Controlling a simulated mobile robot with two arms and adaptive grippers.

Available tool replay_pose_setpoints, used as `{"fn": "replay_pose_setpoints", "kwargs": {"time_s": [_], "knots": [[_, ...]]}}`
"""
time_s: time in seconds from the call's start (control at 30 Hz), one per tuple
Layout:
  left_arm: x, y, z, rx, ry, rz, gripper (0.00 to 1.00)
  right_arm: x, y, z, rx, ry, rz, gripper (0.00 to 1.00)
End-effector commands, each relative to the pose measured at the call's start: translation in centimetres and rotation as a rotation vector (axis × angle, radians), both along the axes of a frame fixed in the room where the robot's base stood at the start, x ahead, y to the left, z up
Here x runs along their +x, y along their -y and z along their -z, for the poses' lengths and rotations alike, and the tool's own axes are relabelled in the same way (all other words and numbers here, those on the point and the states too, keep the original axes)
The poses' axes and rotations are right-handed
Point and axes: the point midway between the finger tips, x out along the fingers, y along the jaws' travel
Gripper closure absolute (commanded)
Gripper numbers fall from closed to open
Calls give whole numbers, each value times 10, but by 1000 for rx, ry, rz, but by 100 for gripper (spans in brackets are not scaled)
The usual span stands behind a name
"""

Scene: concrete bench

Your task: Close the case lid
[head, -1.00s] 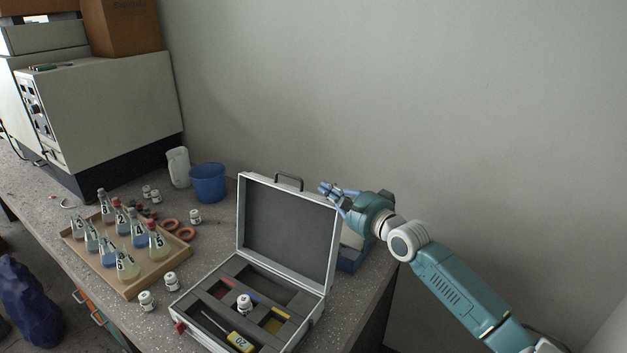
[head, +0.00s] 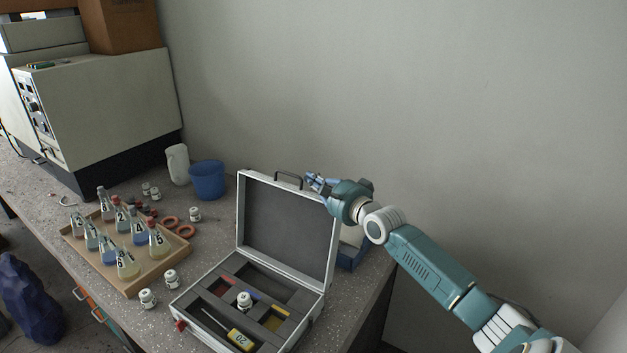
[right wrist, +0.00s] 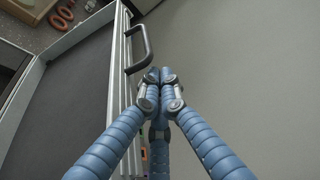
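The silver case stands open on the bench, its lid (head: 287,230) upright and tilted a little back, with a dark lining. A dark handle (head: 288,178) sits on the lid's top edge and also shows in the right wrist view (right wrist: 146,46). The case base (head: 205,288) holds dark compartments. My right gripper (head: 311,180) is at the lid's upper right corner, close to the handle. In the right wrist view its blue fingertips (right wrist: 160,76) are together, with nothing seen between them, beside the lid's edge; contact is unclear. My left gripper is out of view.
A tray (head: 133,287) of flasks stands to the left, with loose bottles nearby. A blue bin (head: 352,252) is partly hidden behind the lid. A blue cup (head: 207,180) stands behind left.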

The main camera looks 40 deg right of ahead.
Motion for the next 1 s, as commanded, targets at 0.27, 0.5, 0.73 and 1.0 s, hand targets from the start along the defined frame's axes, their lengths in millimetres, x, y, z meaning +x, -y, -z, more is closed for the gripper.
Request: {"fn": "replay_pose_setpoints", "kwargs": {"time_s": [0.27, 0.5, 0.73, 1.0], "knots": [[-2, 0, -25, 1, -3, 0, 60, -10, -28, -12, -74, 29, -2, 100], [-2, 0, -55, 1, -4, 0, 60, -30, -83, -21, -246, 92, -2, 100], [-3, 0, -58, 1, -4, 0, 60, -54, -147, -12, -454, 167, -1, 100], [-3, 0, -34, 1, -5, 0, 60, -80, -219, 17, -698, 254, -1, 100]]}}
